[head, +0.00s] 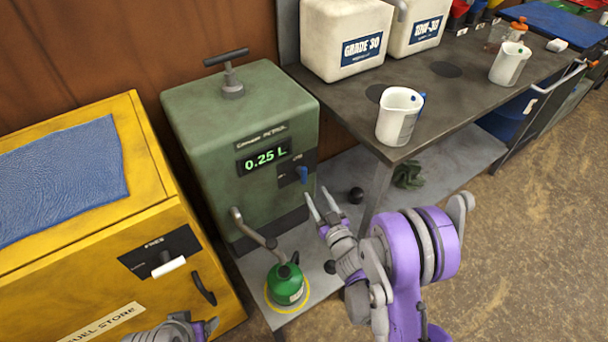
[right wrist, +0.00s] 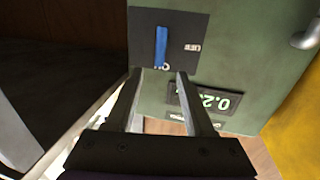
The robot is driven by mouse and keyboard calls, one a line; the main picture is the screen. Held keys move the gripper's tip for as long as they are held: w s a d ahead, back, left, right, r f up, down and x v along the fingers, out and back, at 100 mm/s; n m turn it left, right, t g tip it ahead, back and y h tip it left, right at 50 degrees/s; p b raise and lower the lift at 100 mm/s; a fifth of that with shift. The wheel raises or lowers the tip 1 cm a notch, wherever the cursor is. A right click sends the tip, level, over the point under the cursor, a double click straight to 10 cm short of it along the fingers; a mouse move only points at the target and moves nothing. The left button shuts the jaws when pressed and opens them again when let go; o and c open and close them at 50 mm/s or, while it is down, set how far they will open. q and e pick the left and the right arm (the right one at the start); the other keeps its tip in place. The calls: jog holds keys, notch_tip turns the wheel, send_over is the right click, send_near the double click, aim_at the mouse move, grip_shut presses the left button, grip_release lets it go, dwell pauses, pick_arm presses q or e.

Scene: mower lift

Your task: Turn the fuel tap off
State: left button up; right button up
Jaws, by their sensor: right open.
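The fuel tap is a blue lever (head: 303,174) on a black plate (head: 290,170) on the front of the green petrol dispenser (head: 215,150). The lever stands upright along the plate. In the right wrist view, which is turned over, the blue lever (right wrist: 161,46) lies just beyond the fingertips, with small labels beside it and at one end. My right gripper (head: 320,203) is open and empty, a little below and in front of the lever, apart from it. My left gripper (head: 178,330) shows only partly at the bottom edge; its jaws are unclear.
The dispenser display (head: 264,161) reads 0.25 L. A green fuel can (head: 285,284) stands under the spout on a yellow ring. A yellow fuel store (head: 90,190) is at left. A dark bench (head: 440,110) with a white jug (head: 399,116) is at right, close to my right arm.

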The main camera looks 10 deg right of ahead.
aim_at(305, 174)
jog(key=w, duration=0.3)
jog(key=w+a, duration=0.1)
jog(key=w, duration=0.3)
jog(key=w+a+p, duration=0.1)
jog(key=w, duration=0.2)
jog(key=shift+w+r, duration=0.1)
jog(key=shift+w, duration=0.05)
